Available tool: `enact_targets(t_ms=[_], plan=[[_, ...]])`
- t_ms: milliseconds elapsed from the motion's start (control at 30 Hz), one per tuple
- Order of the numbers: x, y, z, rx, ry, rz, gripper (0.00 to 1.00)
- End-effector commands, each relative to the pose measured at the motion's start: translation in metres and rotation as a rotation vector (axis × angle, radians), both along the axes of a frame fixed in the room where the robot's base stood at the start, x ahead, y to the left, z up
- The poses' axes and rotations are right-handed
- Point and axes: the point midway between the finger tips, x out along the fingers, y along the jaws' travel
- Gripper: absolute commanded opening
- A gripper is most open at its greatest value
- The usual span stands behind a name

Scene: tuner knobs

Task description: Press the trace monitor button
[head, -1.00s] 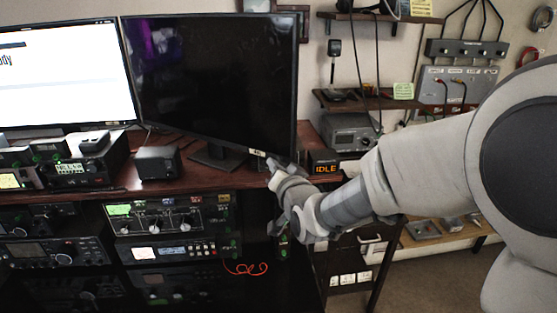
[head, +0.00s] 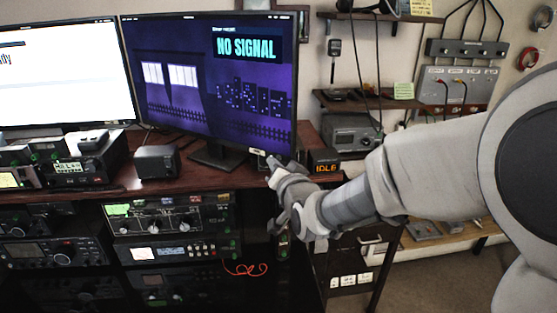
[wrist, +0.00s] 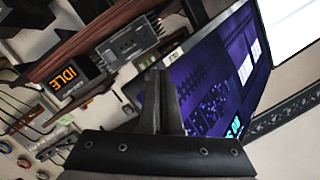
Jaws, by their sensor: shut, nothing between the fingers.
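The trace monitor (head: 205,85) is the dark-framed screen in the middle of the head view. It is lit purple with a night street scene and the words "NO SIGNAL". A small pale label (head: 257,152) sits on its lower right edge. My gripper (head: 272,163) is shut and empty, its tip at or just below that label; I cannot tell whether it touches. In the wrist view the shut fingers (wrist: 160,100) point toward the lit screen (wrist: 215,85) and its lower edge. The button itself is too small or hidden to make out.
A small box reading "IDLE" (head: 325,162) stands right of my gripper. A white-lit monitor (head: 65,75) is at left. A dark speaker box (head: 157,163) stands on the desk. Radio gear (head: 172,220) fills the shelves below. Wall shelves (head: 370,101) are at right.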

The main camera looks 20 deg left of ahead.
Motion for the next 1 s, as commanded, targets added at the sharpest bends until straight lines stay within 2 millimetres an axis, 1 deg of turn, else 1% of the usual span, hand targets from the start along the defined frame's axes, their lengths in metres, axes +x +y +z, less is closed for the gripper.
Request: enact_targets(t_ms=[167,433,533,1000], plan=[[-0.009,0.001,-0.001,0.001,0.001,0.000,0.00],[-0.010,0.001,-0.001,0.000,0.001,0.000,0.00],[-0.014,0.002,-0.002,0.001,0.001,0.001,0.00],[-0.060,0.008,-0.002,0.000,0.000,0.002,0.00]])
